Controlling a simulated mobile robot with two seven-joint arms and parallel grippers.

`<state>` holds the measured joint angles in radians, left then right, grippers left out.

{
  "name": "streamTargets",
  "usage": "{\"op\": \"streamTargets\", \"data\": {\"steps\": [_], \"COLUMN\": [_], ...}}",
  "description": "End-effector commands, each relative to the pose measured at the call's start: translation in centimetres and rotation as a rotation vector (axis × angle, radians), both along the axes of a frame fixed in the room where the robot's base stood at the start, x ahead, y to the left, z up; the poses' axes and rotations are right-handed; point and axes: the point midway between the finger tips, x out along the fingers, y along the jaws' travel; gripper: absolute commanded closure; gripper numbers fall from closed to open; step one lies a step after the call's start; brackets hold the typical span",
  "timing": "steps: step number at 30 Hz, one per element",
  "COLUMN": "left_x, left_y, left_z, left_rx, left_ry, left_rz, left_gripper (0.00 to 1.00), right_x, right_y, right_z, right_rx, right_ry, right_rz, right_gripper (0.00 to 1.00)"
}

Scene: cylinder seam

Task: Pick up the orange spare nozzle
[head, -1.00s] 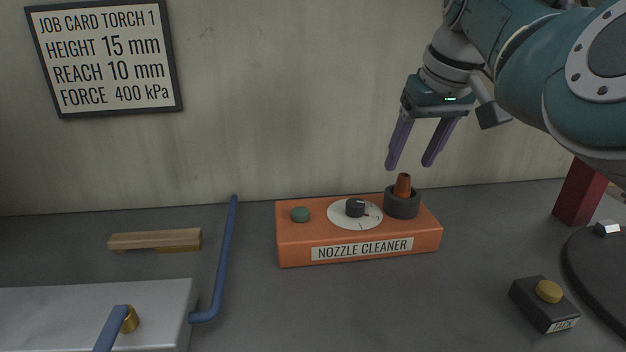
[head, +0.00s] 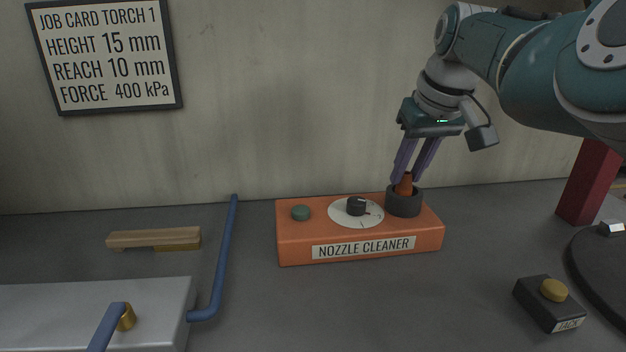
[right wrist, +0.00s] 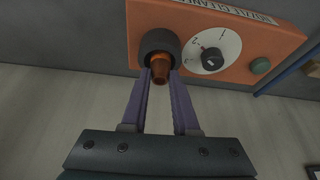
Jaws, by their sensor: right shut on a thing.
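The orange spare nozzle (head: 404,186) stands in the dark round socket (head: 404,203) at the right end of the orange nozzle cleaner box (head: 300,240). My right gripper (head: 407,181) reaches down from above and is shut on the nozzle, with a purple finger on either side of it. The right wrist view shows the nozzle (right wrist: 160,68) between the two fingertips (right wrist: 161,78), its lower part hidden inside the socket (right wrist: 160,42). My left gripper is not in view.
The cleaner's dial (head: 356,208) and green button (head: 300,213) sit left of the socket. The wall rises close behind the box. A yellow-topped jack button (head: 553,290) and a red post (head: 590,182) stand to the right. A blue pipe (head: 226,255) and a wooden-handled brush (head: 152,238) lie left.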

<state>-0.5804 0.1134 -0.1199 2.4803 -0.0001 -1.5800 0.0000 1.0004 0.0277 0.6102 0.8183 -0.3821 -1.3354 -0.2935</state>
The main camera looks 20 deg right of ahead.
Motion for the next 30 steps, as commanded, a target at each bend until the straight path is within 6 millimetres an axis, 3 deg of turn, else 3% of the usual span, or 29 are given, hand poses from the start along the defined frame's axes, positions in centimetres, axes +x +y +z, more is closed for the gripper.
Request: {"op": "streamTargets", "data": {"steps": [5,20,26,30], "left_x": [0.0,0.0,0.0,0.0], "left_y": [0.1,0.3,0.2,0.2], "left_z": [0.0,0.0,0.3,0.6], "left_rx": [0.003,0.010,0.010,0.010], "left_ry": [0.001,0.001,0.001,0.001], "left_rz": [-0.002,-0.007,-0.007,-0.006], "left_gripper": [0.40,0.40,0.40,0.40], "right_x": [0.0,0.0,0.1,0.1], "right_y": [0.0,0.0,0.0,0.0], "right_z": [0.0,0.1,1.8,4.4], "right_rx": [0.000,0.000,-0.001,-0.002], "right_ry": [0.000,-0.001,-0.003,-0.005], "right_rz": [0.000,0.000,0.000,0.000], "right_gripper": [1.00,1.00,1.00,1.00]}}
